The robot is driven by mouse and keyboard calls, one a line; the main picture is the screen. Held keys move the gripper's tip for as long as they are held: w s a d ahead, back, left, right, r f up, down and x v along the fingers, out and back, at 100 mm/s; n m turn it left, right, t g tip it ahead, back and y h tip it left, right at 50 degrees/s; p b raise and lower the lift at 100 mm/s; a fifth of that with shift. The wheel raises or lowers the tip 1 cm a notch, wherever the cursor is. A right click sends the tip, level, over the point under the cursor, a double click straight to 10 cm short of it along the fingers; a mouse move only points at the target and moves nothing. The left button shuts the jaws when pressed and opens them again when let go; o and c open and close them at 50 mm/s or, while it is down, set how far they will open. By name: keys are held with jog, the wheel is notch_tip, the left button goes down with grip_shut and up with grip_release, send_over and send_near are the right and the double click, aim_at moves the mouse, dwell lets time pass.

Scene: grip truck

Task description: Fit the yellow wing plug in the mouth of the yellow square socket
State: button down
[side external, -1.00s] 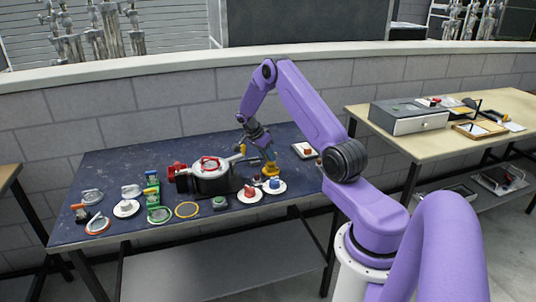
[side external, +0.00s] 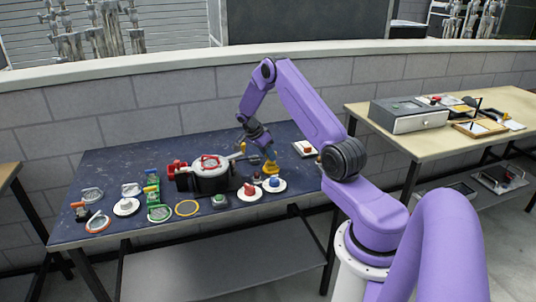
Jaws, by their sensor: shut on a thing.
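My gripper (side external: 266,151) points down over the right half of the dark blue table, shut on the yellow wing plug. A patch of yellow (side external: 271,168) shows directly below the fingers. The yellow plug and the yellow square socket are too small and too close together here to tell apart. I cannot tell whether the plug is inside the socket's mouth, touching it or just above it. The fingertips are small and partly merged with the yellow parts.
A pot-like device with a red handle (side external: 209,163) stands left of my gripper. White discs with a blue knob (side external: 273,184) and a red knob (side external: 249,190) lie in front. A white plate with a red block (side external: 306,148) is right.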

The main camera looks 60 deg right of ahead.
jog(key=shift+f, duration=0.15)
jog(key=shift+c, duration=2.4)
grip_release()
jog(key=shift+r, duration=3.75)
